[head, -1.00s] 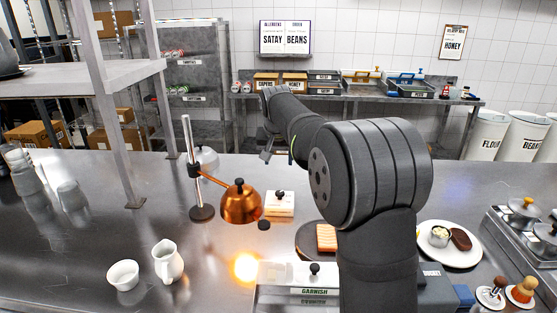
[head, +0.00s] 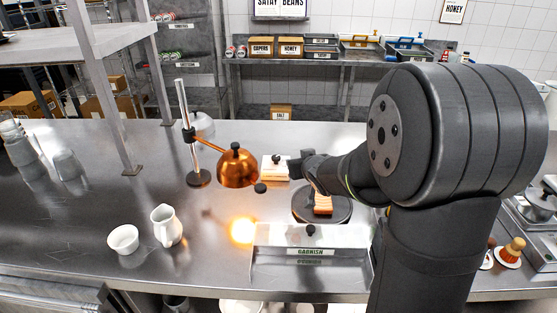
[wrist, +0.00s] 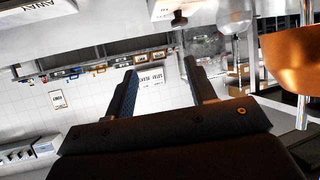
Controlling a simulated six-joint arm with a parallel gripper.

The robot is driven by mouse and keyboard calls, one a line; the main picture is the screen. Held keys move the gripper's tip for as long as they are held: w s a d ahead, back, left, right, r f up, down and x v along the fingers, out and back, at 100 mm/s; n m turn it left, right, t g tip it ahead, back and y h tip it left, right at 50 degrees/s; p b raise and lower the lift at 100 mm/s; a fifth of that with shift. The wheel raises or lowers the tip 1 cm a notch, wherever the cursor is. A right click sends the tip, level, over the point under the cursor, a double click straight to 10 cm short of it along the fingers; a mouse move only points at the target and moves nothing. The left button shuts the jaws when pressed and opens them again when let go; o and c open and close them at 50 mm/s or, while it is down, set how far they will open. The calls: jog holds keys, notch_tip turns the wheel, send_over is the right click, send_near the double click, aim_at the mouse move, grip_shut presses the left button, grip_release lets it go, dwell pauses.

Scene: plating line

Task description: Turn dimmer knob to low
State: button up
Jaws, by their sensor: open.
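A white box (head: 270,174) with a black knob (head: 277,160) on top stands behind and to the right of the copper heat lamp (head: 237,170). Its label is too small to read. In the wrist view, where the room appears upside down, the black knob (wrist: 179,20) hangs from the white box (wrist: 172,7) beyond the fingers. A small black disc (head: 260,188) also sits beside the lamp shade; I cannot tell what it is. My gripper (wrist: 160,68) is open with nothing between its fingers. In the head view its dark end is close to the white box's right side; contact is unclear.
A bright warm glow (head: 243,230) lies below the lamp. A garnish container (head: 311,235) stands in front, and a dark round plate (head: 301,213) with food is below my forearm.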

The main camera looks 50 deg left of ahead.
jog(key=s+d+y, duration=0.1)
jog(key=s+d, duration=0.1)
jog(key=s, duration=0.1)
send_near(277, 158)
jog(key=shift+n+g+y, duration=0.3)
jog(key=shift+n+g, duration=0.1)
jog(key=x, duration=0.8)
jog(key=shift+w+d+f, duration=0.1)
jog(key=shift+w+f, duration=0.05)
jog(key=shift+w, duration=0.1)
jog(key=c, duration=0.9)
